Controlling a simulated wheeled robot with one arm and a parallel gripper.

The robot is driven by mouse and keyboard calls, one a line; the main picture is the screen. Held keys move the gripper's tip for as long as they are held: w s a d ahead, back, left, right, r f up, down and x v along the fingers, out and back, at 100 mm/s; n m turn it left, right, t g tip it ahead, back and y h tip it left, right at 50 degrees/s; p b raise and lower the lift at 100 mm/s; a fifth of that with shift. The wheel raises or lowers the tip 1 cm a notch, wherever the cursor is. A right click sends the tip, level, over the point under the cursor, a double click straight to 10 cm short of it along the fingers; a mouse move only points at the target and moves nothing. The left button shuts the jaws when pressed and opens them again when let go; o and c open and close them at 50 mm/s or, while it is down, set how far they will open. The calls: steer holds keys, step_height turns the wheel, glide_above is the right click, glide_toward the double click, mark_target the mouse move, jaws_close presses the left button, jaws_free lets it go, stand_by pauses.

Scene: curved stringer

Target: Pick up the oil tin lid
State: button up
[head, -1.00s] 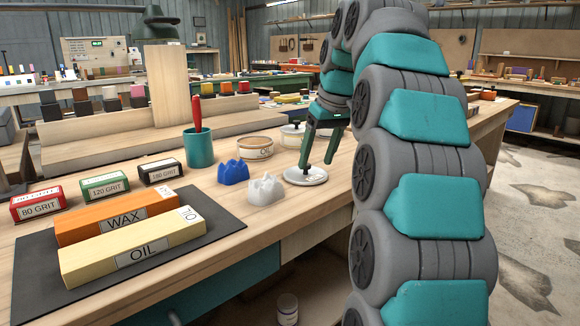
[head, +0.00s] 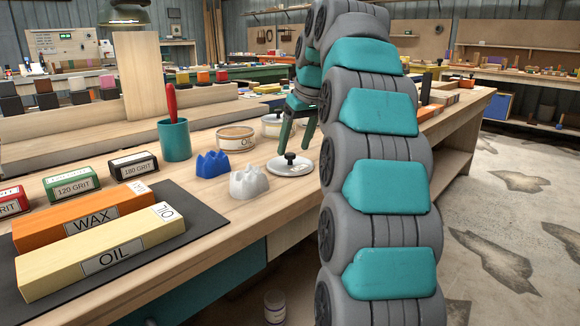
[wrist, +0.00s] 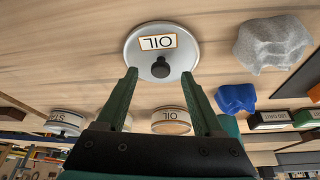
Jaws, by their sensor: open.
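The oil tin lid (head: 297,169) is a pale grey disc with a black knob (head: 291,157), lying flat on the bench. In the wrist view the lid (wrist: 150,50) shows its OIL label, with the knob (wrist: 160,68) toward the gripper side. My gripper (head: 293,150) is open and empty, just behind and above the knob in the head view. In the wrist view the knob appears between the fingertips (wrist: 160,75), with no clear contact. The oil tin (head: 236,138) stands behind and left of the lid.
A grey lumpy block (head: 248,183) and a blue one (head: 211,164) sit left of the lid. A second tin (head: 274,126) stands behind it. A teal cup (head: 175,140) and a long yellow OIL box (head: 98,258) are farther left. My arm hides the bench to the right.

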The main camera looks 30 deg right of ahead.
mark_target(290, 161)
steer(key=shift+x, duration=1.4)
jaws_close()
